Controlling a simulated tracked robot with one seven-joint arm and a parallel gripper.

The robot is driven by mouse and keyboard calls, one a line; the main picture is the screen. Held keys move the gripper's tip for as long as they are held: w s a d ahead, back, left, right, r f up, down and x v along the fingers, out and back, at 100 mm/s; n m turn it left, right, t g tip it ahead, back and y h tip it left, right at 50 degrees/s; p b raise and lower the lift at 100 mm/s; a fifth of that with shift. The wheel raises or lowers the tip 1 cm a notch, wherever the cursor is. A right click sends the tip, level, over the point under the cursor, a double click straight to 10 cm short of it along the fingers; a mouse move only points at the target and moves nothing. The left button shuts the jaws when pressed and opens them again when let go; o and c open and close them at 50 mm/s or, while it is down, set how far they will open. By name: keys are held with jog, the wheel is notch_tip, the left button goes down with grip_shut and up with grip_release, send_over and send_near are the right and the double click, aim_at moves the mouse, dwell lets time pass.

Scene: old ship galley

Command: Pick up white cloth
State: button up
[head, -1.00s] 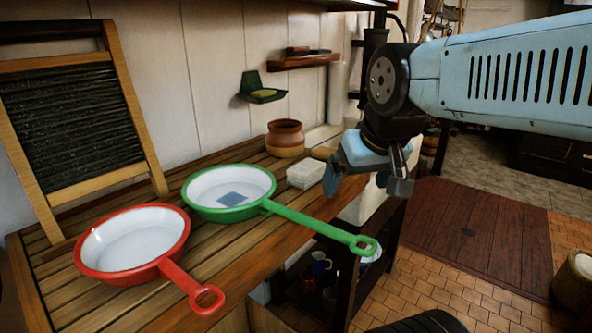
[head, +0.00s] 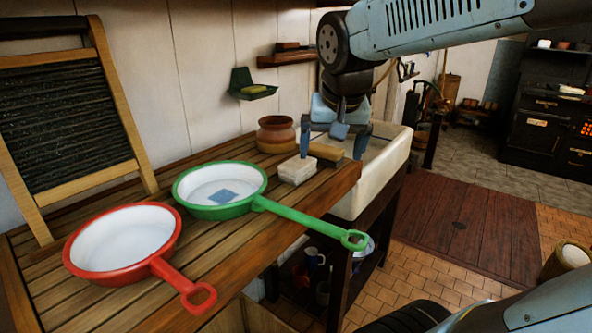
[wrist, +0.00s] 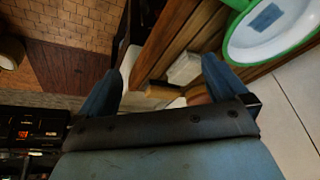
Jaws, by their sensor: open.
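The white cloth (head: 297,170) appears as a small, block-like folded white thing on the slatted wooden counter, right of the green pan. It also shows in the wrist view (wrist: 184,68), between the finger lines and nearer the right finger. My gripper (head: 334,143) is open and empty, its fingers pointing down over the counter's right end. In the head view it is above and to the right of the cloth, apart from it as far as I can tell. The two fingers also frame the wrist view (wrist: 163,84).
A wooden brush-like block (head: 326,152) lies just right of the cloth. A brown pot (head: 276,134) stands behind it. The green pan (head: 197,205) and red pan (head: 100,272) have handles over the counter's front edge. A pale sink (head: 383,172) adjoins on the right.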

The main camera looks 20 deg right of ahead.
jog(key=w+a+m+g+h, duration=0.1)
jog(key=w+m, duration=0.2)
jog(key=w, duration=0.5)
jog(key=m+h, duration=0.2)
jog(key=m, duration=0.2)
send_near(297, 162)
jog(key=shift+g, duration=0.4)
jog(key=f, duration=0.1)
jog(key=w+f, duration=0.1)
jog(key=f, duration=0.1)
jog(key=w+f, duration=0.1)
jog(key=shift+w+d+f, duration=0.1)
jog(key=shift+d+f, duration=0.15)
jog(key=shift+d, duration=0.15)
jog(key=x, duration=0.4)
jog(key=shift+s+d+f, duration=0.2)
jog(key=shift+d+f, duration=0.1)
jog(key=shift+d, duration=0.2)
jog(key=shift+w+d+f, duration=0.15)
jog(key=shift+f, duration=0.35)
jog(key=shift+f, duration=0.25)
